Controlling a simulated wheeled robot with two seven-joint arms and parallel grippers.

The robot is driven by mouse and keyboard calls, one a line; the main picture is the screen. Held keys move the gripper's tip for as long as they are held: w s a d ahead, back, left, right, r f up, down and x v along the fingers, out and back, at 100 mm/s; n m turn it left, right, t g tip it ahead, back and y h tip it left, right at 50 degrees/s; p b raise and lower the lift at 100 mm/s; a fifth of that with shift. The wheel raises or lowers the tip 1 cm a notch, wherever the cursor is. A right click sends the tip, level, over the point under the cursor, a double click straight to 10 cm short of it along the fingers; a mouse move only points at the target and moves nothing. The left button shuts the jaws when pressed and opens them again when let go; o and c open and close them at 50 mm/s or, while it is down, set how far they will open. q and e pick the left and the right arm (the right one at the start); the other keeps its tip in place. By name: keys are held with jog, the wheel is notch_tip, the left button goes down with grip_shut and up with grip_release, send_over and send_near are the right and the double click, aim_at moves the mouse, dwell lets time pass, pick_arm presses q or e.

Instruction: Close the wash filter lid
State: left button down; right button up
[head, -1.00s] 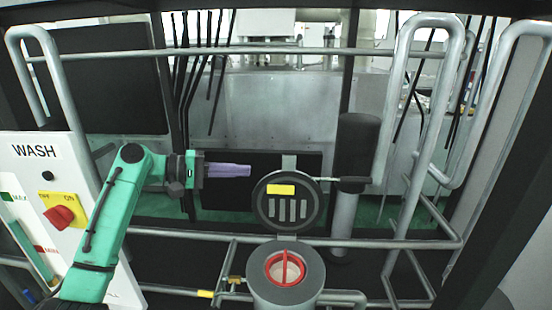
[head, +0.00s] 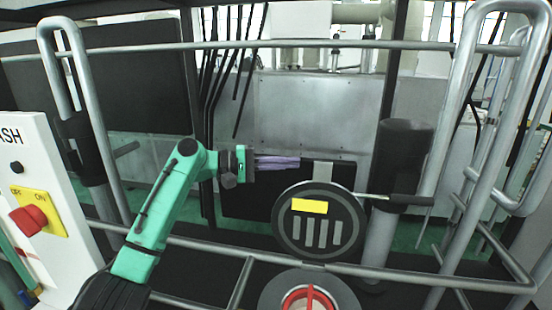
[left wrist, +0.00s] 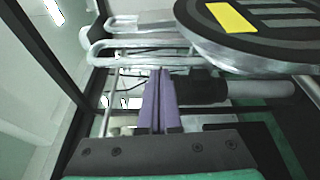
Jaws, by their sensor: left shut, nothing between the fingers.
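The wash filter lid (head: 319,222) is a dark round disc with a yellow label and several slots. It stands raised, tilted up above the filter body (head: 345,292), whose opening holds a red ring with a red handle (head: 310,298). A handle (head: 400,199) sticks out to the right of the lid. My left gripper (head: 297,162) has purple fingers, is shut and empty, and is just above and left of the lid's upper edge. In the left wrist view, the gripper (left wrist: 160,75) points past the lid (left wrist: 255,25), which is at upper right. My right gripper is not in view.
A white wash panel (head: 45,185) with a red knob (head: 27,221) stands at the left. Grey pipe rails (head: 430,280) run across in front and rise at the right (head: 470,110). A dark-topped post (head: 395,160) stands behind the lid's handle.

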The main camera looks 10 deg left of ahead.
aim_at(305, 180)
pick_arm(q)
jog(key=x, duration=0.1)
jog(key=p+x, duration=0.1)
jog(key=x, duration=0.1)
jog(key=p+x, duration=0.1)
jog(key=shift+s+d+r, duration=0.2)
jog(key=shift+s+d, duration=0.05)
jog(key=shift+d, duration=0.1)
jog(key=s+p, duration=0.2)
jog(key=s, duration=0.1)
jog(key=shift+a, duration=0.15)
jog(key=shift+s, duration=0.25)
jog(key=shift+w+d+f, duration=0.1)
jog(key=shift+w+d, duration=0.05)
jog(key=shift+d, duration=0.05)
